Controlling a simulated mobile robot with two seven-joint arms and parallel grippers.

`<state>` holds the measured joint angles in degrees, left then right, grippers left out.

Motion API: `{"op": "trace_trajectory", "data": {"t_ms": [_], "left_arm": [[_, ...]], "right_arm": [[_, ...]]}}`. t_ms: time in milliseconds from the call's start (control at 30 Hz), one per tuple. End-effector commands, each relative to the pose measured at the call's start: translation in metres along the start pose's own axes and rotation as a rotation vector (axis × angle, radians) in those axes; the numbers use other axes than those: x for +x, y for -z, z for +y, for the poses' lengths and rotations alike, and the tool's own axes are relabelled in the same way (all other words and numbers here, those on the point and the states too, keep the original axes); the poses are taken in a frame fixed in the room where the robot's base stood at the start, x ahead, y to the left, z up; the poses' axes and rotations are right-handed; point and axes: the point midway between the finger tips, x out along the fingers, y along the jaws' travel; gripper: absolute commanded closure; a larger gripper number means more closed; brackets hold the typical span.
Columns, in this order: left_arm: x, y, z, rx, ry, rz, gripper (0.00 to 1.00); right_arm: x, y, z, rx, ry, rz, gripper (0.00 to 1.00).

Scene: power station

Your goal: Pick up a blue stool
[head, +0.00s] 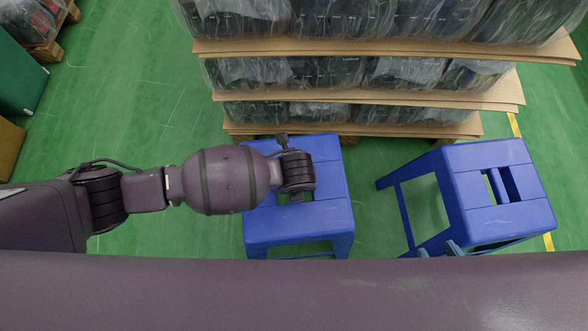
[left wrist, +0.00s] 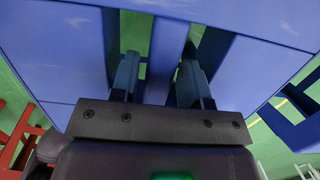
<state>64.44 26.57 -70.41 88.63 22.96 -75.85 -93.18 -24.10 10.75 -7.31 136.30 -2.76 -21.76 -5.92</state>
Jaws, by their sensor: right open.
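A blue stool (head: 325,218) stands upright below my left arm in the head view. My left gripper is hidden there under its wrist, over the seat. In the left wrist view, the seat (left wrist: 50,55) fills the picture, and my left gripper (left wrist: 158,70) has its fingers apart at the two slots, one on each side of the middle bar (left wrist: 166,55). Narrow gaps show between fingers and bar. A second blue stool (head: 485,160) stands to the right, turned at an angle. My right gripper (head: 439,249) is open and empty near its front left side, partly hidden.
Shelves or stacked boards with wrapped dark goods (head: 350,75) stand close behind the stools. Green floor (head: 140,80) is clear to the left. A green box (head: 18,75) stands at the far left. A red frame (left wrist: 22,135) shows at the left wrist view's left edge.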

Motion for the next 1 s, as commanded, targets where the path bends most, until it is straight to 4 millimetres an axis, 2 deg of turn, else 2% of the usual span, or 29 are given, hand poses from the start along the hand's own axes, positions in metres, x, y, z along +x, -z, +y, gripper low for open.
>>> {"op": "trace_trajectory", "data": {"t_ms": [33,267,1000], "left_arm": [[0.0001,0.0004,-0.0001,0.0,0.0,0.001,0.66],[0.0003,0.0007,0.0,0.0,0.0,0.001,1.0],[0.0008,0.0018,0.0003,0.001,-0.001,0.003,1.0]], "right_arm": [[-0.0004,-0.0018,-0.0003,0.001,0.0,-0.004,0.57],[-0.0002,-0.0065,-0.0016,0.01,-0.003,-0.015,0.57],[-0.0007,-0.0045,-0.001,0.004,0.0,-0.011,0.57]]}}
